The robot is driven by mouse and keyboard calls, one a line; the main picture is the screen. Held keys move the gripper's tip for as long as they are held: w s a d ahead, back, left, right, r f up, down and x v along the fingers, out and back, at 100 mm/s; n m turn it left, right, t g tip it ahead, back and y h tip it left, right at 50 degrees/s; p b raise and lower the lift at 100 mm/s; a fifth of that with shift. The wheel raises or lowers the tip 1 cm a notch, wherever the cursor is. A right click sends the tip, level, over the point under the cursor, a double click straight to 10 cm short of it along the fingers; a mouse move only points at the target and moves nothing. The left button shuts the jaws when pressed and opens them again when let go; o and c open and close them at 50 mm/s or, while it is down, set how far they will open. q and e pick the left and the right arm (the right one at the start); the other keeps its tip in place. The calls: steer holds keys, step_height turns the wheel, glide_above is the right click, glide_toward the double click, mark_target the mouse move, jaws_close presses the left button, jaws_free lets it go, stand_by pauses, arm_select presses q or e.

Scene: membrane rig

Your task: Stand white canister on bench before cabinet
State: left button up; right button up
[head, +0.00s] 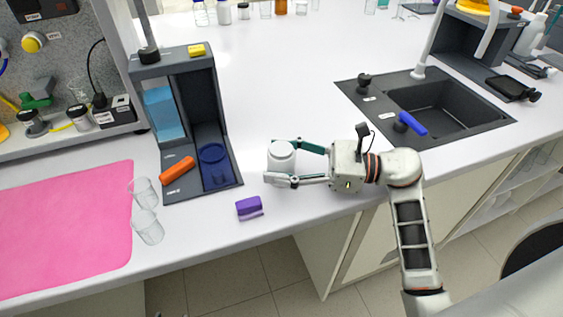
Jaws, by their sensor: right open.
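The white canister (281,157) stands upright on the white bench (262,85), just right of a dark open-fronted cabinet (187,130). My right gripper (283,165) reaches in from the right with its fingers spread on either side of the canister. The near finger passes in front of the canister's lower part; whether either finger touches it I cannot tell. The cabinet has a blue panel on its left side and a blue round pad on its base. My left gripper does not show.
A purple block (249,207) lies near the front edge. An orange cylinder (178,170) lies on the cabinet's base. Two clear glasses (147,226) are beside the pink mat (60,232). A dark sink (432,105) with a blue-handled tap is at right. The bench behind the canister is clear.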

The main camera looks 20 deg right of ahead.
steer(key=c, duration=1.4)
steer(key=shift+c, duration=0.6)
steer(key=shift+r, duration=0.1)
